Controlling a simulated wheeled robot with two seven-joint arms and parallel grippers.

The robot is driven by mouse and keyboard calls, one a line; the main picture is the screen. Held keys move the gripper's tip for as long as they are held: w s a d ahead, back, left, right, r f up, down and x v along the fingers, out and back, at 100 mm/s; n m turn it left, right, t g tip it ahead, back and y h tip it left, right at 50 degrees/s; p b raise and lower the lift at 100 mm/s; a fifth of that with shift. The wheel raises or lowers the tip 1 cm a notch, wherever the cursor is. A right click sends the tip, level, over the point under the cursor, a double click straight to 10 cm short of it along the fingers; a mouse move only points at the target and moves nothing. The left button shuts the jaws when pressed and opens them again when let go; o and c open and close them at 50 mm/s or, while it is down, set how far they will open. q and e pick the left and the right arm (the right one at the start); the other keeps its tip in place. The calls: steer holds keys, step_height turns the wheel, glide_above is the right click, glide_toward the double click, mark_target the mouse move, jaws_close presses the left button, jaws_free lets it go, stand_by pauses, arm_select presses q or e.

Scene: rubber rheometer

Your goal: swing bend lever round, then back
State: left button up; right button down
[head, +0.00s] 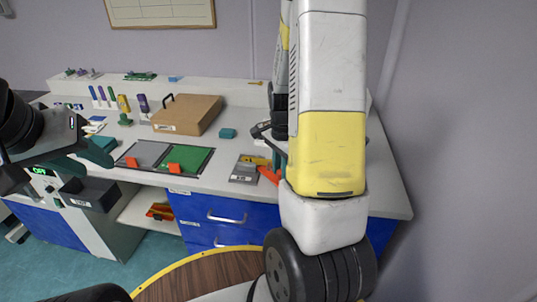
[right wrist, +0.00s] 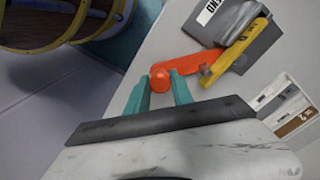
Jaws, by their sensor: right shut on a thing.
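The bend lever (head: 268,175) is orange and sits at the front of a small grey bending fixture (head: 243,175) with a yellow part, on the counter. In the right wrist view the orange lever (right wrist: 192,70) ends in a round knob (right wrist: 160,78) between the teal fingertips. My right gripper (right wrist: 160,88) is shut on this knob end. In the head view my right arm hides most of the gripper and part of the lever. My left gripper (head: 98,151) is at the left, in front of the counter, away from the fixture; its finger gap is not clear.
A mat with a grey and a green panel (head: 186,160) and orange clips lies left of the fixture. Blue drawers (head: 225,215) are below. The counter's right end is largely hidden by my arm.

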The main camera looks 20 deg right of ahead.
steer(key=shift+a, duration=0.25)
stand_by(0.3)
steer(key=c, duration=1.1)
jaws_free()
steer(key=shift+s+a, duration=0.1)
steer(key=shift+r, duration=3.95)
